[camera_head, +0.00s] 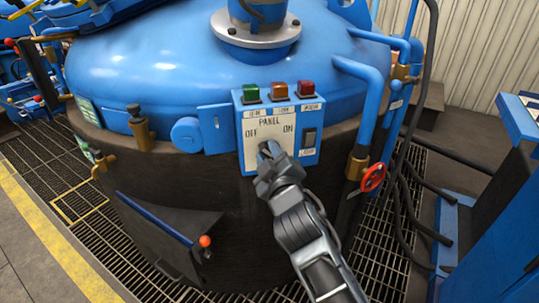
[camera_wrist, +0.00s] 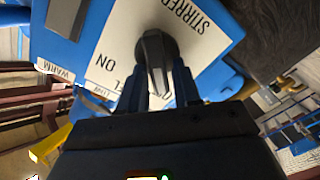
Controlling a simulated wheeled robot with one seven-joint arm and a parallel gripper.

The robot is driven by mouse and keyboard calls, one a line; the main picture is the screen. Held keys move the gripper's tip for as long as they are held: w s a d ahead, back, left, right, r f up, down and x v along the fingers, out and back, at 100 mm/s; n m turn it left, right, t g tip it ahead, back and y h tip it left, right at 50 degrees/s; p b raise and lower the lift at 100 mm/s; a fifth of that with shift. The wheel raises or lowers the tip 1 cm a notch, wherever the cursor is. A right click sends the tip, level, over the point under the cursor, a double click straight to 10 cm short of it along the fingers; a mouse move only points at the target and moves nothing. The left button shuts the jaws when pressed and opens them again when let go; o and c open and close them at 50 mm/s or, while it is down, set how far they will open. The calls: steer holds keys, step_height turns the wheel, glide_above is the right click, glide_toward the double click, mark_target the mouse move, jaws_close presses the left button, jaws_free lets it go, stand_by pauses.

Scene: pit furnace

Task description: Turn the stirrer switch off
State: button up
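The stirrer switch (camera_wrist: 153,50) is a dark grey knob with a raised grip bar on a white plate (camera_wrist: 105,45) lettered STIRRER and ON. In the head view the plate (camera_head: 252,155) reads PANEL, OFF on the left and ON on the right, on a blue control box (camera_head: 312,157). My gripper (camera_head: 267,150) reaches up to the plate and mostly hides the knob there. In the wrist view its two fingers (camera_wrist: 159,88) stand on either side of the grip bar and appear closed against it. Which end of the bar is the pointer, I cannot tell.
Green (camera_head: 251,93), orange (camera_head: 279,91) and red (camera_head: 306,89) lamps sit on top of the box.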

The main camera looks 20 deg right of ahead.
steer(key=shift+o, duration=1)
steer(key=s+a, duration=0.1)
steer(key=s, duration=0.6)
steer(key=shift+s+b, duration=0.3)
steer(key=shift+s, duration=0.1)
